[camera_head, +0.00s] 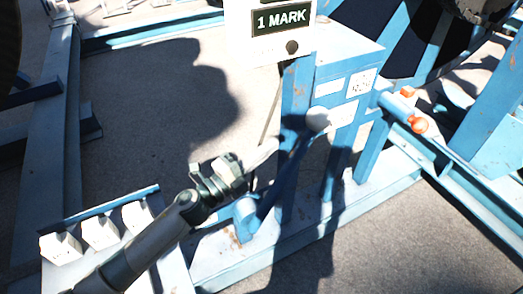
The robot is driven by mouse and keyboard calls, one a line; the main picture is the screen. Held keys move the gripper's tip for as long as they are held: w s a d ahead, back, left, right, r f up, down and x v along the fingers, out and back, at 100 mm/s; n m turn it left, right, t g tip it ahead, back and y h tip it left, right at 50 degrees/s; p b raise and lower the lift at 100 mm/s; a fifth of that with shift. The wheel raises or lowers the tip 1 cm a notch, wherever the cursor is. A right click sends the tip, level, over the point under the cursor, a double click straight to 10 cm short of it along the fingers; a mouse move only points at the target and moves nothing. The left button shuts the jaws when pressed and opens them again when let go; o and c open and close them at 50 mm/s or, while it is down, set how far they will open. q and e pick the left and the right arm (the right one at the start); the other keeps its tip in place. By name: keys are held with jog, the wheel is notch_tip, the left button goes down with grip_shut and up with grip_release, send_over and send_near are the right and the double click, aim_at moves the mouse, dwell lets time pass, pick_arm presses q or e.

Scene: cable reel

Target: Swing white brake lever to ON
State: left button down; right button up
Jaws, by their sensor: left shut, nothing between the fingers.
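The brake lever is a slanted blue bar (287,168) with a round white knob (318,120) at its upper end. It rises to the right from a blue pivot (246,212) on the frame's lower beam. The knob is in front of the blue post below the control box. My left gripper (268,154) comes in from the lower left. It is shut and empty, with its fingertips left of the lever bar and lower than the knob. I cannot tell whether they touch the bar. No ON marking is readable. My right gripper is not in view.
A white sign reading "1 MARK" (282,48) stands above. A blue box with labels (345,85) is behind the knob. An orange-red knob (418,124) is to the right. Blue frame beams (320,225) surround the area. White blocks (100,232) are at lower left. Concrete floor is open at left.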

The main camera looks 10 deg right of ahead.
pick_arm(q)
jog(key=shift+s+a+r, duration=0.2)
jog(key=shift+a+r, duration=0.05)
jog(key=shift+a, duration=0.15)
jog(key=shift+s+a+r, duration=0.2)
jog(key=shift+a, duration=0.2)
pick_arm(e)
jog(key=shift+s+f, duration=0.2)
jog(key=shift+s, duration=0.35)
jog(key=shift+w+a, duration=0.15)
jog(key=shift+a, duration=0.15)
